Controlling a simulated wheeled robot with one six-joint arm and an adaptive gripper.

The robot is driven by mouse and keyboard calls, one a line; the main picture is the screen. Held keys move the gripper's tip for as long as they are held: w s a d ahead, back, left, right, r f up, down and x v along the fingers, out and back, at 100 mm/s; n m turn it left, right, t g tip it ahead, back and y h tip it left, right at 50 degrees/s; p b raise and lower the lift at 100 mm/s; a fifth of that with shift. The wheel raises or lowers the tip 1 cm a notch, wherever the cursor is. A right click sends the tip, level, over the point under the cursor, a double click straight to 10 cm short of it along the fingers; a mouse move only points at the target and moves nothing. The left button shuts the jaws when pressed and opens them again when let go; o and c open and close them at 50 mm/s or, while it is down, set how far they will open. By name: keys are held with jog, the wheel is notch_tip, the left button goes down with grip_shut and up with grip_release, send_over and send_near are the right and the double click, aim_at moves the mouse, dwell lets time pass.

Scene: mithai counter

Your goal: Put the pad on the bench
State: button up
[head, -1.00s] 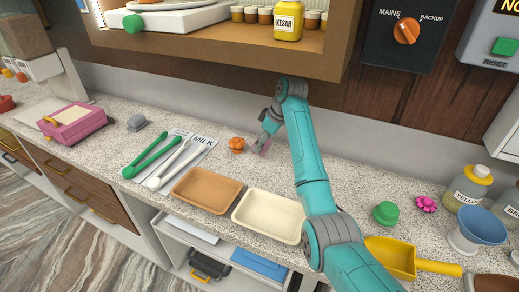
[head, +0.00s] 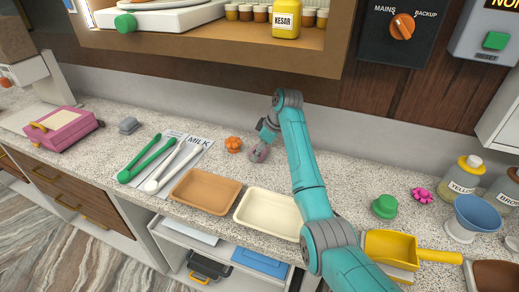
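My gripper (head: 258,153) is small in the head view, low over the stone-topped bench (head: 330,176), just right of an orange flower-shaped piece (head: 233,145). A small dull-pink patch shows at its fingertips. I cannot tell whether this is the pad held between the fingers or something behind them. The finger gap is too small to judge, and so is any contact with the bench. A small grey block (head: 129,125) lies on the bench farther left. Nothing in view is clearly marked as the pad.
A brown tray (head: 205,208) and a cream tray (head: 250,221) lie along the front edge, left of my arm. Green and white tongs lie farther left. A yellow scoop (head: 390,250), green knob (head: 384,207) and blue funnel (head: 480,214) stand right. A shelf overhangs behind.

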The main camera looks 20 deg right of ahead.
jog(key=v, duration=0.7)
jog(key=shift+r, duration=0.4)
